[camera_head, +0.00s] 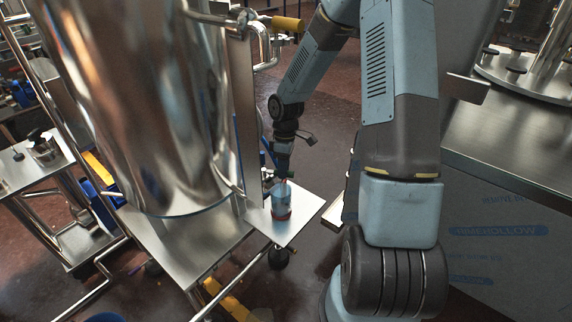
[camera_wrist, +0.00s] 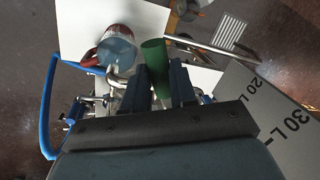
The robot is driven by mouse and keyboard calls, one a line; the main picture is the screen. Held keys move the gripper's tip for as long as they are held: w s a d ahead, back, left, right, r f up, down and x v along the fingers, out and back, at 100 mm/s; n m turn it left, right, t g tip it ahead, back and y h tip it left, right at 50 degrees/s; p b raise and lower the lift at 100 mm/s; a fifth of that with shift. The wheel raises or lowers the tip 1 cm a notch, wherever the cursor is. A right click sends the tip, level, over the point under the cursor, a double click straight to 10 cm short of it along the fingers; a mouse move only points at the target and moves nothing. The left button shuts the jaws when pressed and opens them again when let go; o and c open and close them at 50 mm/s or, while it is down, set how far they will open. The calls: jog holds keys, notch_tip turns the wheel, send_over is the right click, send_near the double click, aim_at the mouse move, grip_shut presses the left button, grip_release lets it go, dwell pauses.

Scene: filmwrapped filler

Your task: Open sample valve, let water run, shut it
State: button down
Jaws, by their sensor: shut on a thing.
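A green handle (camera_wrist: 155,62), apparently the sample valve's lever, stands between the two dark fingers of my gripper (camera_wrist: 165,85) in the wrist view. My gripper is shut on it. In the head view my gripper (camera_head: 283,165) points down beside the steel tank, just above a clear bluish jug with a red base (camera_head: 281,203). The jug (camera_wrist: 117,48) also shows in the wrist view, just left of the green handle, with bluish content. Metal valve fittings (camera_wrist: 115,82) lie left of my fingers. The spout is partly hidden, and I cannot tell whether water runs.
The jug stands on a small steel shelf (camera_head: 306,208) beside the large steel tank (camera_head: 150,110). A panel marked 20 L and 30 L (camera_wrist: 255,100) is close on the right. A yellow handle (camera_head: 287,23) sits higher up.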

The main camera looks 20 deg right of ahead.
jog(key=m, duration=0.1)
jog(key=s+a+m, duration=0.1)
jog(key=shift+m+y, duration=0.3)
jog(key=shift+s+a+r+m+t, duration=0.1)
jog(key=shift+s+a+m+t, duration=0.2)
jog(key=shift+m, duration=0.45)
jog(key=shift+s+a+m+t, duration=0.2)
jog(key=shift+a+m, duration=0.1)
jog(key=shift+m, duration=0.45)
jog(key=c, duration=1.2)
grip_release()
jog(key=shift+a, duration=0.1)
jog(key=shift+o, duration=1.4)
jog(key=shift+s, duration=0.1)
notch_tip(320, 180, up, 13)
jog(key=w+d, duration=0.1)
jog(key=d, duration=0.1)
jog(key=shift+w+d+r, duration=0.15)
jog(key=shift+w+d, duration=0.05)
jog(key=shift+w, duration=0.05)
